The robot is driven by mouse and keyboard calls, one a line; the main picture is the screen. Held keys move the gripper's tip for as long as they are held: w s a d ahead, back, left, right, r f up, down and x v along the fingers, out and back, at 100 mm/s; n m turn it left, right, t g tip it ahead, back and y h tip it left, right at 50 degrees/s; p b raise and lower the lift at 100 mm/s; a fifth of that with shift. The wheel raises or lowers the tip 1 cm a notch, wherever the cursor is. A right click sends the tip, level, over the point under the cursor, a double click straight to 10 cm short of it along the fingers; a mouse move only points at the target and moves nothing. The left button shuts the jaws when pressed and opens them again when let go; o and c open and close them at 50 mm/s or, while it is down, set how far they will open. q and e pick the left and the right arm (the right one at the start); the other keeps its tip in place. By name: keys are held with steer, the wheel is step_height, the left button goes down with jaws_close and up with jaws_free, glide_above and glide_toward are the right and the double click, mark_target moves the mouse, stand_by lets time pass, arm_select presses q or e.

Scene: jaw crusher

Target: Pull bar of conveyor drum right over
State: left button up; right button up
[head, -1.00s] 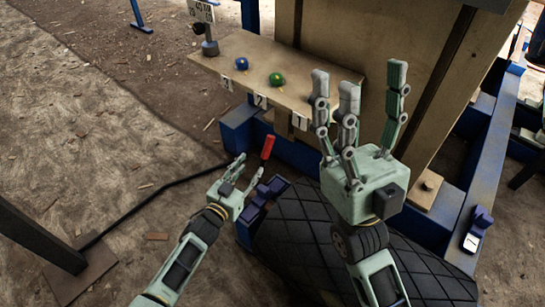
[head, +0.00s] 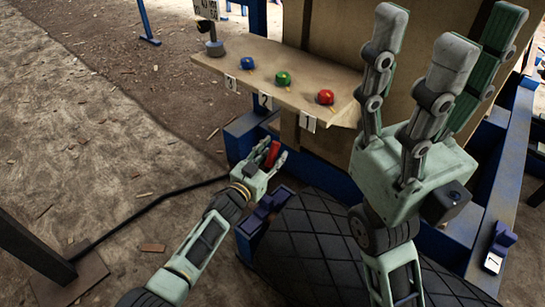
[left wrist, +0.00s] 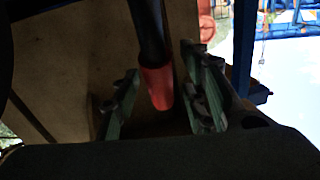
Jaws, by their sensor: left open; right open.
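The conveyor drum (head: 320,245) is a dark ribbed roller below the wooden shelf. A bar with a red grip (head: 272,154) stands at its left end, beside a blue bracket (head: 262,208). My left gripper (head: 270,152) is open, with its fingers on either side of the red grip. In the left wrist view the red grip (left wrist: 157,88) on its dark rod lies between the open fingers (left wrist: 160,100), nearer the right one; I cannot tell if they touch. My right gripper (head: 440,60) is open and empty, raised near the camera.
A wooden shelf (head: 300,95) holds a blue button (head: 247,63), a green button (head: 283,78) and a red button (head: 325,97). A blue frame beam (head: 500,190) runs along the right. A black cable (head: 150,205) crosses the bare ground at left.

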arm_select(q)
steer(key=shift+c, duration=0.4)
jaws_close()
